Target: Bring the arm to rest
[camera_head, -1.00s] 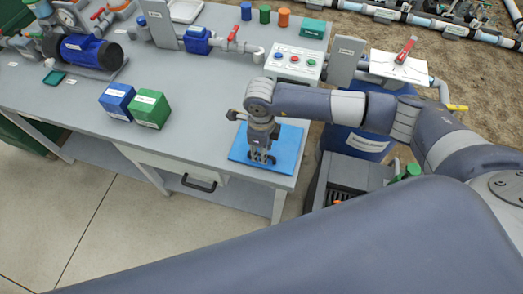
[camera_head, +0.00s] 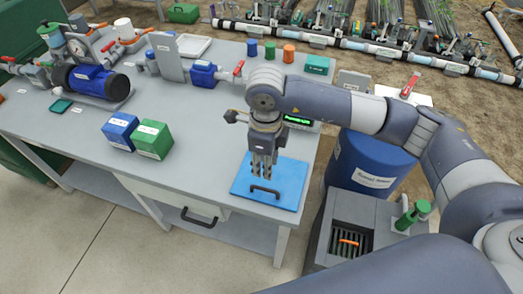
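My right arm comes in from the right and reaches over the front right of the grey bench (camera_head: 100,160). My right gripper (camera_head: 263,174) points straight down over a blue panel (camera_head: 285,187). The panel lies flat on the bench and has a dark handle (camera_head: 264,191) on it. The fingertips are just above or behind the handle in the picture; I cannot tell the exact gap. The fingers look close together, but their opening is unclear. I see nothing held. My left gripper is out of view.
Blue (camera_head: 119,130) and green (camera_head: 152,139) boxes stand mid-bench. A blue pump (camera_head: 97,82) is at the left. Right of the bench are a blue drum (camera_head: 370,165) and a grey slotted bin (camera_head: 335,258) with an orange item (camera_head: 349,241). The bench's front middle is clear.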

